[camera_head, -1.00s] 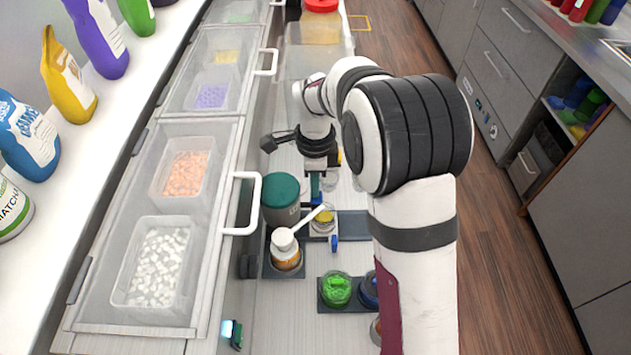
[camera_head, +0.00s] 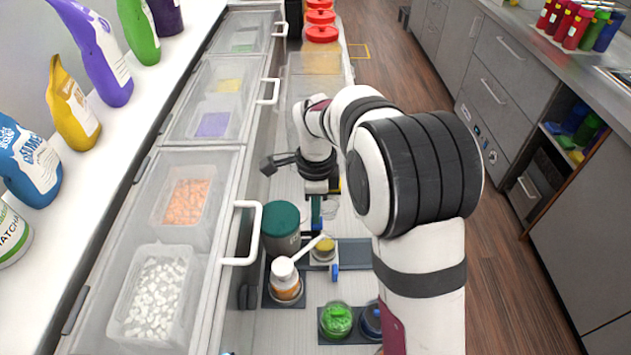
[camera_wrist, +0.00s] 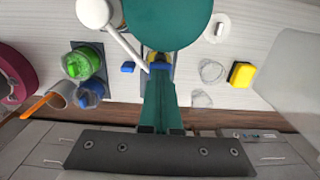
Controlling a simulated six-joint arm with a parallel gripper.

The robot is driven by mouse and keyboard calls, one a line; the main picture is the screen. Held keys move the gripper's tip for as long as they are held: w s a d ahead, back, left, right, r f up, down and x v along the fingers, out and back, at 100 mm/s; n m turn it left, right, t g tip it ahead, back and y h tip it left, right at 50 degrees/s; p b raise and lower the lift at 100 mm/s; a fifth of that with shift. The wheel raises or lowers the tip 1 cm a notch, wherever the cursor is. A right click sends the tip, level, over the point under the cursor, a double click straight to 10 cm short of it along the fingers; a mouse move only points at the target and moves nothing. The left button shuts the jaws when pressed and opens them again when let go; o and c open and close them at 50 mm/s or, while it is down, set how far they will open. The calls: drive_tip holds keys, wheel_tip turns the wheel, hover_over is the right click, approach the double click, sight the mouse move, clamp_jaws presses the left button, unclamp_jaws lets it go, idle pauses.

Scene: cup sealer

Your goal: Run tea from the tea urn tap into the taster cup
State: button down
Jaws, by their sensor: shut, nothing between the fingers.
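A dark grey urn with a green lid (camera_head: 281,219) stands on the counter; its round lid also fills the top of the wrist view (camera_wrist: 168,18). I take it for the tea urn, but its tap cannot be made out. A small cup with yellow contents (camera_head: 324,247) stands right of it on a dark base. I cannot tell whether it is the taster cup. My gripper (camera_head: 316,222) is shut and empty, its teal fingers pointing down beside the urn. In the wrist view the fingertips (camera_wrist: 159,74) overlap the yellow-and-blue spot beside the lid; contact cannot be told.
A green jar (camera_head: 336,319) is nearer. Clear glasses (camera_wrist: 211,70) and a yellow block (camera_wrist: 241,74) lie to the right in the wrist view. Clear-lidded bins line the left.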

wheel_tip(320, 180, up, 12)
drive_tip(key=shift+w+r, duration=0.15)
drive_tip(key=shift+w, duration=0.1)
idle(1.4)
wheel_tip(320, 180, down, 13)
drive_tip(key=shift+s+r, duration=0.1)
drive_tip(key=shift+s, duration=0.05)
idle(0.7)
